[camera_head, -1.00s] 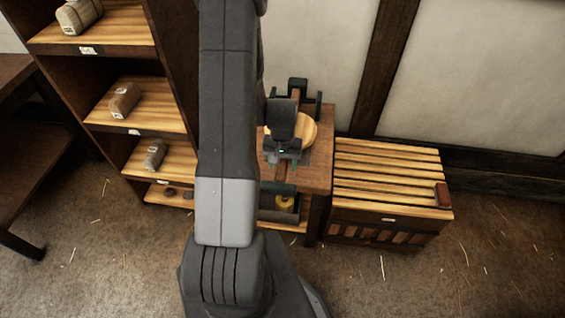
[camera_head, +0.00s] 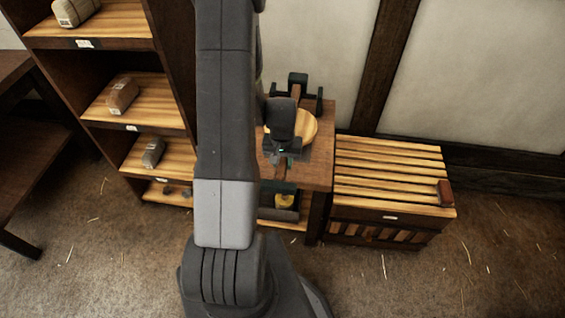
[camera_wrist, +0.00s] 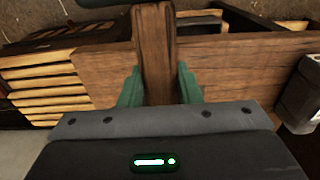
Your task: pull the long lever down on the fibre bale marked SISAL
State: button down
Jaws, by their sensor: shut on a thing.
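My gripper (camera_wrist: 159,88) is shut on a wooden bar, the lever (camera_wrist: 156,50), with one green finger on each side of it in the wrist view. In the head view my gripper (camera_head: 282,152) is over the small wooden table, and part of the lever (camera_head: 280,171) shows just below it. Behind the gripper is a dark upright frame (camera_head: 298,82) and a round pale wooden disc (camera_head: 308,127). My arm and gripper hide much of this device. No SISAL marking can be read in either view.
A shelf unit at left holds several wrapped bundles, among them a brown one (camera_head: 122,96) and a grey one (camera_head: 153,152). A slatted crate (camera_head: 388,180) with a small red-brown block (camera_head: 445,193) stands right of the table (camera_head: 318,165). Floor at front right is clear.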

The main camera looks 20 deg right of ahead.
jog(key=shift+s+a+f, duration=0.1)
jog(key=shift+s+f, duration=0.1)
jog(key=shift+f, duration=0.1)
jog(key=c, duration=1)
grip_release()
jog(key=shift+w, duration=0.15)
jog(key=shift+c, duration=0.2)
jog(key=shift+r, duration=0.1)
notch_tip(320, 180, up, 14)
jog(key=shift+s, duration=0.3)
jog(key=shift+a+f, duration=0.1)
jog(key=shift+f, duration=0.1)
